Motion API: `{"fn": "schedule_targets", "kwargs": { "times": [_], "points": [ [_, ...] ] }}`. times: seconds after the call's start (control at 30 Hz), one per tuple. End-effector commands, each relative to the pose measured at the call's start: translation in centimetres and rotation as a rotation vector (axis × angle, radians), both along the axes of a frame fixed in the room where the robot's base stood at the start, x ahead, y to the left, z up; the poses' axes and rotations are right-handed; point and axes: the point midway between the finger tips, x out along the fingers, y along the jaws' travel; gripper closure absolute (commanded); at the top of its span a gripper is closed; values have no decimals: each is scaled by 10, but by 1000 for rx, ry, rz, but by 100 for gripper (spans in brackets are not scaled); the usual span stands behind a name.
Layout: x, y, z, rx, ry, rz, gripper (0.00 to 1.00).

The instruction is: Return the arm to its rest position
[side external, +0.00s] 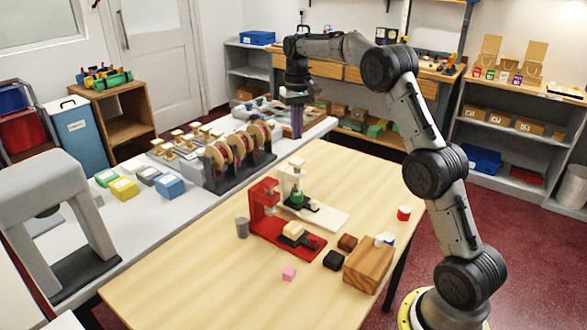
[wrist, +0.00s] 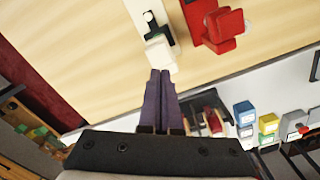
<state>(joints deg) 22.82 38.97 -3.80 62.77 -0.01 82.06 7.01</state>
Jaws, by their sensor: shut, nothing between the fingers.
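My gripper (side external: 297,122) is in the side view, pointing down at the far end of the wooden table, near the white counter. Its two purple fingers are pressed together with nothing between them. In the wrist view the shut fingers (wrist: 160,82) point toward the white stand (wrist: 155,35), with the red stand (wrist: 208,20) to its right. In the side view the red stand (side external: 268,215) and the white stand (side external: 318,210) stand on the table, well apart from my gripper. My arm reaches over from its base at the right.
A rack of reels (side external: 240,155) stands on the counter left of my gripper. The table's front left is clear.

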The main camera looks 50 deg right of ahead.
Motion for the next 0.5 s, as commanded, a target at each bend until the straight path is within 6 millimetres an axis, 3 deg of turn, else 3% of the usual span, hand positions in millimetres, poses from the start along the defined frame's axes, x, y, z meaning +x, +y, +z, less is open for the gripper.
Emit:
{"fn": "schedule_targets", "kwargs": {
  "times": [0.13,0.23,0.4,0.5],
  "points": [
    [2,19,38,-26,-65,34,100],
    [-12,44,77,-43,-116,70,100],
    [-56,92,128,-66,-192,141,100],
    [-88,116,147,-76,-235,183,100]
  ]
}}
